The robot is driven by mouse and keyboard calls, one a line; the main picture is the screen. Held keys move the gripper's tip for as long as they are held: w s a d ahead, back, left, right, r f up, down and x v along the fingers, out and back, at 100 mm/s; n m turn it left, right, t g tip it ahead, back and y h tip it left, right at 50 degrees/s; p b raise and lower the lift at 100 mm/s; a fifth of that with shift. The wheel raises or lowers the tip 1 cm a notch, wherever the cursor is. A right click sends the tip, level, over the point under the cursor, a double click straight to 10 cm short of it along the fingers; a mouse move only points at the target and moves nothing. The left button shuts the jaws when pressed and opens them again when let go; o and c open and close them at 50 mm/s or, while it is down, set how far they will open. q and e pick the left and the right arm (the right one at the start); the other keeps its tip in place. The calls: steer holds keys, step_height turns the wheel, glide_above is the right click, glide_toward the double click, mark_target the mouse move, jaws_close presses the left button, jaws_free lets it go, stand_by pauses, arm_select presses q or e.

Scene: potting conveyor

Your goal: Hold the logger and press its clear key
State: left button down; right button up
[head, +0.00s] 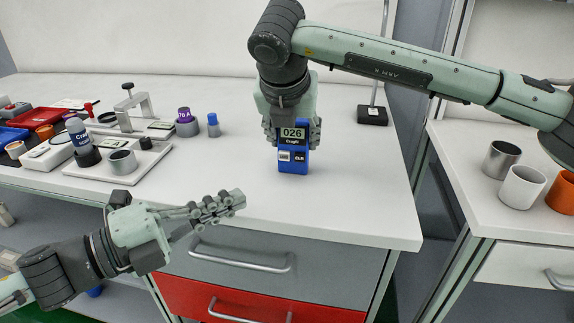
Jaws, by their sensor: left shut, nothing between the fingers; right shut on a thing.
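The logger (292,159) is a blue handheld device with a display reading 026. Below the display are a white key and a dark key marked CLR (299,157). My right gripper (291,139) comes down from above and is shut on the logger's upper part, holding it upright with its face toward the camera. I cannot tell whether its lower end touches the bench. My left gripper (240,199) is shut and empty, in front of the bench's front edge, to the lower left of the logger and apart from it.
The white bench (360,210) is clear around the logger. Instruments, a blue tray (12,136), a red tray and small containers crowd its left side. A dark stand base (372,115) is behind right. Several cups, one white (521,187), stand on the right-hand bench.

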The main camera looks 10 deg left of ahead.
mark_target(300, 157)
arm_select(q)
steer(key=shift+w+d, duration=0.1)
steer(key=shift+w, duration=0.05)
steer(key=shift+x, duration=3.15)
steer(key=x, duration=0.3)
steer(key=shift+w+d, duration=0.2)
steer(key=shift+w, duration=0.1)
steer(key=shift+w+a, duration=0.15)
steer(key=shift+w, duration=1.7)
